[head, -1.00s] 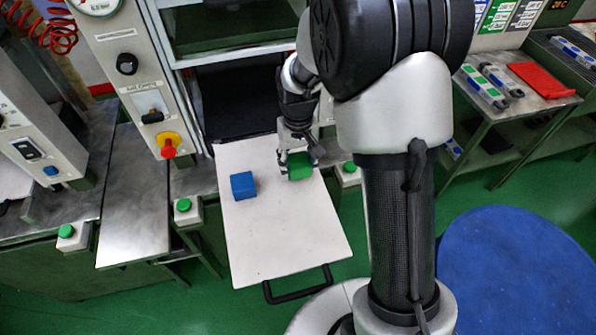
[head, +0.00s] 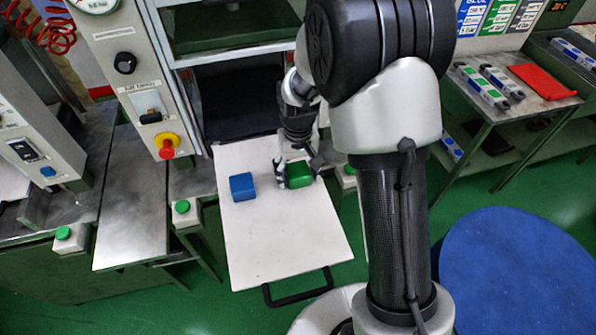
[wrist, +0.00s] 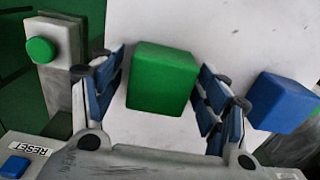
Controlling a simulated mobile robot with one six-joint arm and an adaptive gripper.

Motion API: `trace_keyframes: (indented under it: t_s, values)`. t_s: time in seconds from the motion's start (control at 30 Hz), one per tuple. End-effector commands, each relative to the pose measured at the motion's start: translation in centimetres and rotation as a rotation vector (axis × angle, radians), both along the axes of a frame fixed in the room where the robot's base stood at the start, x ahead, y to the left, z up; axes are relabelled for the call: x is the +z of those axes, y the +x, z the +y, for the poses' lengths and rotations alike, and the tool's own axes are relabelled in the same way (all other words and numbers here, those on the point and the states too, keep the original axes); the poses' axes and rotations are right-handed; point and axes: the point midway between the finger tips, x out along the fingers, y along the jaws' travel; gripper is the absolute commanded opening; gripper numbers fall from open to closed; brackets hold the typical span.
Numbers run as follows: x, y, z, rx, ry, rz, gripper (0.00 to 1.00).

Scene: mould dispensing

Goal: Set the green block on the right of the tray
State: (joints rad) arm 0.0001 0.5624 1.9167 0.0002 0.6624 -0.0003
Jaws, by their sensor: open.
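The green block (head: 299,174) sits on the right side of the white tray (head: 285,235). My gripper (head: 296,178) is open around it, with one finger on either side. In the wrist view the green block (wrist: 162,78) lies between the blue-padded fingers of my gripper (wrist: 166,90), with a gap at the left finger and the right finger very close to it. The blue block (head: 243,186) sits on the tray to the left of the green one; it also shows at the right of the wrist view (wrist: 281,101).
A black handle (head: 298,288) is at the tray's front edge. Button boxes stand beside the tray, one with a green button (head: 182,207) at its left. The press opening (head: 240,100) is behind the tray. The tray's front half is clear.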

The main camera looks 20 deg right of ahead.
Motion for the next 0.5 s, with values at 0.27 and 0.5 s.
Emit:
trace_keyframes:
  t_s: [0.27,0.5]
  values:
    - [0.3,0.0,0.0,0.000,0.000,-0.001,0.69]
    - [4.2,0.1,0.0,0.000,0.000,-0.005,0.69]
